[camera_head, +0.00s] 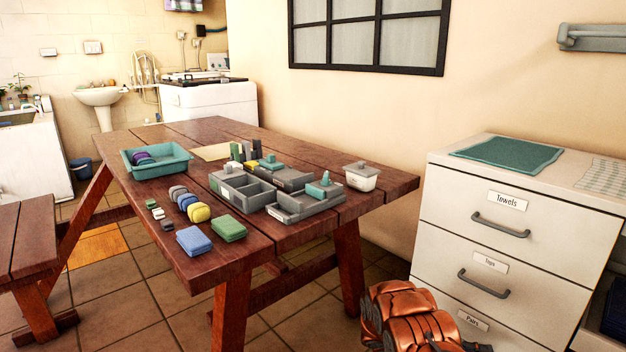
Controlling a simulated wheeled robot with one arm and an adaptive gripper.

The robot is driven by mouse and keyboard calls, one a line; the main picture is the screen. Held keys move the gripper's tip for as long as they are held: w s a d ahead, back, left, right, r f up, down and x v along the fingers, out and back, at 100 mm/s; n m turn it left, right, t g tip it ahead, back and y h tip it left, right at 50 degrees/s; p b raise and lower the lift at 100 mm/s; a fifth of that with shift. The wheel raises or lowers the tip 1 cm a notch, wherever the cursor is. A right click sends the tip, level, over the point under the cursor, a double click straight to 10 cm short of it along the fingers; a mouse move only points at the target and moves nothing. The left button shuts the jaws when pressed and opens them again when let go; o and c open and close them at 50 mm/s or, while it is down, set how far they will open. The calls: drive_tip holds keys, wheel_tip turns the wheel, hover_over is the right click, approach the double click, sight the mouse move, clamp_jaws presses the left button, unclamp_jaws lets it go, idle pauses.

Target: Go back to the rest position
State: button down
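Copper-orange rounded links of my own arm show at the bottom edge, right of the wooden table (136,140) and in front of the drawer cabinet (450,222). They are low, below the tabletop, and apart from the things on it. The lower part of the arm is cut off by the frame edge. My gripper's fingers do not show, so whether it holds anything is hidden.
A bench (28,240) stands left. Teal towel (506,153) lies on the cabinet.

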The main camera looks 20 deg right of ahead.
drive_tip(key=s+a+r+m+y+p, duration=0.25)
drive_tip(key=a+r+m+p, duration=0.25)
drive_tip(key=r, duration=0.6)
drive_tip(key=s+a+r+m+g+y+p, duration=0.15)
drive_tip(key=s+a+r+m+p, duration=0.3)
drive_tip(key=r, duration=0.65)
drive_tip(key=s+a+r+m+y+p, duration=0.35)
drive_tip(key=r+m+p, duration=0.2)
drive_tip(key=r, duration=0.55)
drive_tip(key=s+a+r+m+t+y+p, duration=0.2)
drive_tip(key=s+a+r+m+p, duration=0.2)
drive_tip(key=a+r, duration=0.4)
drive_tip(key=s+a+r+m+t+y+p, duration=0.2)
drive_tip(key=s+a+r+m+p, duration=0.3)
drive_tip(key=a, duration=0.8)
drive_tip(key=s+a+r+m+t+y+p, duration=0.3)
drive_tip(key=s+a+r+p, duration=0.3)
drive_tip(key=a+r+p, duration=0.3)
drive_tip(key=shift+a+r+m+y, duration=0.75)
drive_tip(key=shift+a+r+m, duration=0.05)
drive_tip(key=shift+r+m, duration=0.15)
